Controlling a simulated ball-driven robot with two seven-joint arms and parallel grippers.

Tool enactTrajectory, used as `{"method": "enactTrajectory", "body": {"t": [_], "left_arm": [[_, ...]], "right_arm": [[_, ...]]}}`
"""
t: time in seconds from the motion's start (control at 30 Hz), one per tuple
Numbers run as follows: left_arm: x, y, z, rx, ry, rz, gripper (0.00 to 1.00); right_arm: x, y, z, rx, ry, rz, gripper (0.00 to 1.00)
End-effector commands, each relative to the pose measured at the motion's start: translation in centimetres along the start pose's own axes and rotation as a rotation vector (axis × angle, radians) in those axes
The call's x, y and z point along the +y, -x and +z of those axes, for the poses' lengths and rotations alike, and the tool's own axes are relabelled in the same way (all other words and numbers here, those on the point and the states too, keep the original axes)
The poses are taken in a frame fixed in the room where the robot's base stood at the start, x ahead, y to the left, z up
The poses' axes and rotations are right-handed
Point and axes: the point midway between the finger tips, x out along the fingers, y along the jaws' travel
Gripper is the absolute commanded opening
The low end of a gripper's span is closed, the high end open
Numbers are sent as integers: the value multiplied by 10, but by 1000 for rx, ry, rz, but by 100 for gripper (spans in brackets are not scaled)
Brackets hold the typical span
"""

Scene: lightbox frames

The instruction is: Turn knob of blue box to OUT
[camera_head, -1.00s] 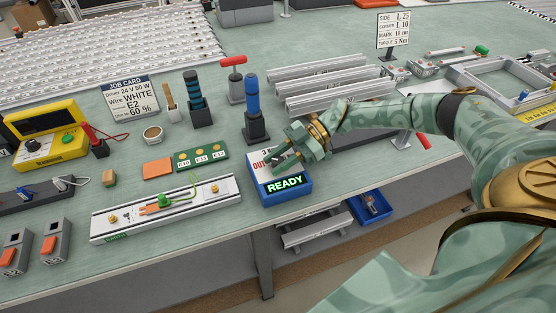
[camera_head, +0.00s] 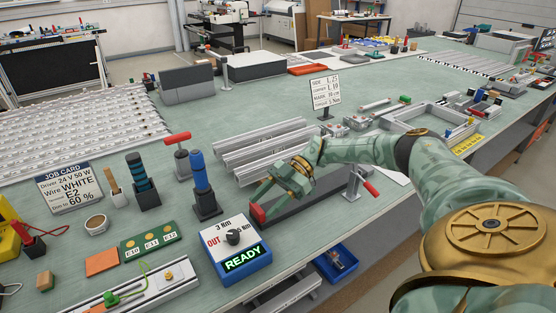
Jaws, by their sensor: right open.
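The blue box (camera_head: 240,263) stands near the front edge of the bench, with a white top marked OUT at the left, 3 Nm at the back and 5 Nm at the right. Its dark round knob (camera_head: 234,237) shows in the middle of the top; which mark it points at is too small to tell. A green READY display is lit on the front. My right gripper (camera_head: 259,207) is open and empty, behind and to the right of the box, apart from the knob. My left gripper is not in view.
A blue-handled driver (camera_head: 199,172) stands upright in a dark holder behind the box. A green board (camera_head: 149,241) lies left. A blue bin (camera_head: 337,262) sits below the bench edge.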

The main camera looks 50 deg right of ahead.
Motion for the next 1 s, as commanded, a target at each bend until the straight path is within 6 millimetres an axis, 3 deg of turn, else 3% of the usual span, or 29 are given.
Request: {"method": "enactTrajectory", "body": {"t": [0.1,0.3,0.9,1.0], "left_arm": [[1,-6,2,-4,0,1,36],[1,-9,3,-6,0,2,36],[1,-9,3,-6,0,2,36],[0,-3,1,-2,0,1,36]], "right_arm": [[0,24,2,-1,-3,2,51],[0,45,1,0,0,-1,51],[0,48,0,0,0,-1,51],[0,51,-8,1,4,1,51]]}}
